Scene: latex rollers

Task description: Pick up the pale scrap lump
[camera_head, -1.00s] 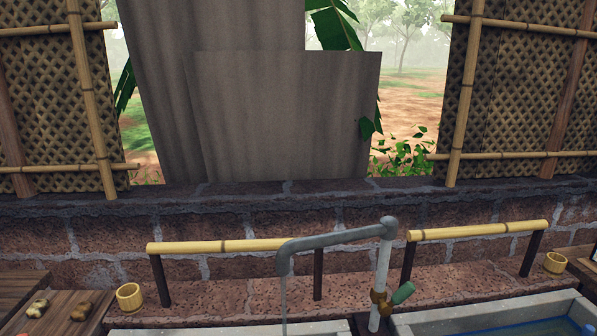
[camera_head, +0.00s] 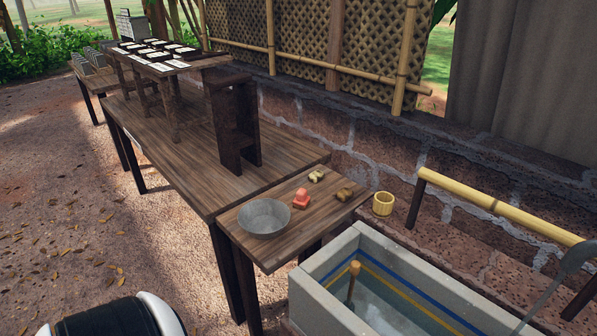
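The pale scrap lump (camera_head: 316,176) is small, cream-yellow and knobbly. It lies on the small wooden side table (camera_head: 283,256), near its back edge. A browner lump (camera_head: 345,195) lies to its right, near the table's right corner. A red-pink object (camera_head: 301,198) with a knob on top stands just in front of the pale lump, apart from it. Neither of my grippers is in view, so nothing shows touching the lump.
A grey metal bowl (camera_head: 264,219) sits at the table's front left. A concrete water tank (camera_head: 323,264) stands to the right, with a bamboo cup (camera_head: 383,203) behind it. A longer table (camera_head: 190,150) with a dark wooden stand (camera_head: 234,125) adjoins on the left.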

